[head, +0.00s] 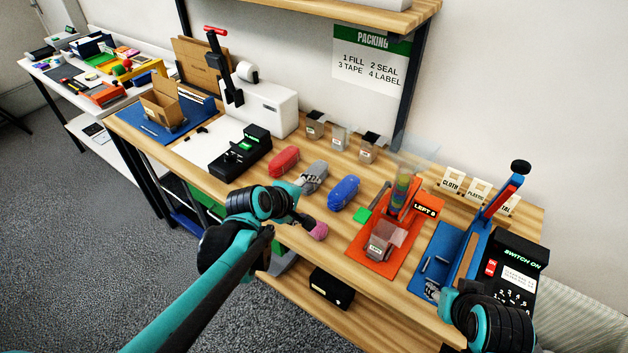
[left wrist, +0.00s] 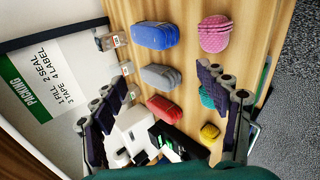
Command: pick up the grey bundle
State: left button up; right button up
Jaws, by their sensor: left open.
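The grey bundle (head: 313,176) lies on the wooden bench between a red bundle (head: 284,161) and a blue bundle (head: 343,192). It has a band around its middle. In the left wrist view the grey bundle (left wrist: 160,77) shows between my spread fingers, apart from both. My left gripper (head: 300,213) is open and empty, near the bench's front edge, in front of the grey bundle. The left wrist view shows its two dark fingers (left wrist: 168,92) wide apart. My right arm shows at the bottom right of the head view; its fingers cannot be made out.
A pink bundle (head: 319,231) lies at the front edge beside my left gripper. Teal (left wrist: 207,97) and yellow (left wrist: 209,133) bundles show in the left wrist view. Small bins (head: 340,137) stand behind the bundles. An orange fixture (head: 374,262) stands right, a black device (head: 240,153) left.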

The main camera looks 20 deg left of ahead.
aim_at(314, 174)
pick_arm(q)
jog(key=w+a+f+n+t, duration=0.1)
jog(key=w+a+f+n, duration=0.1)
jog(key=w+f+n, duration=0.1)
jog(key=w+a+f+n+t+h+b, duration=0.1)
jog(key=w+a+f+n, duration=0.1)
jog(key=w+n, duration=0.4)
jog(key=w+a+f+n+t+b, duration=0.1)
jog(key=w+f+n, duration=0.3)
jog(key=n, duration=0.4)
jog(key=shift+w+a+f, duration=0.35)
jog(key=shift+w+a, duration=0.15)
jog(key=shift+w, duration=0.25)
jog(key=shift+w+f+t+b, duration=0.15)
jog(key=shift+w+t+b, duration=0.05)
jog(key=shift+t+b, duration=0.1)
jog(key=shift+b+x, duration=0.3)
jog(key=shift+x, duration=0.7)
jog(key=b+x, duration=0.2)
jog(key=x, duration=0.3)
jog(key=shift+w+f, duration=0.15)
jog(key=shift+w, duration=0.05)
pick_arm(e)
notch_tip(314, 174, down, 6)
pick_arm(q)
jog(key=shift+c, duration=0.2)
pick_arm(e)
jog(key=shift+r, duration=0.1)
pick_arm(q)
jog(key=c, duration=1.3)
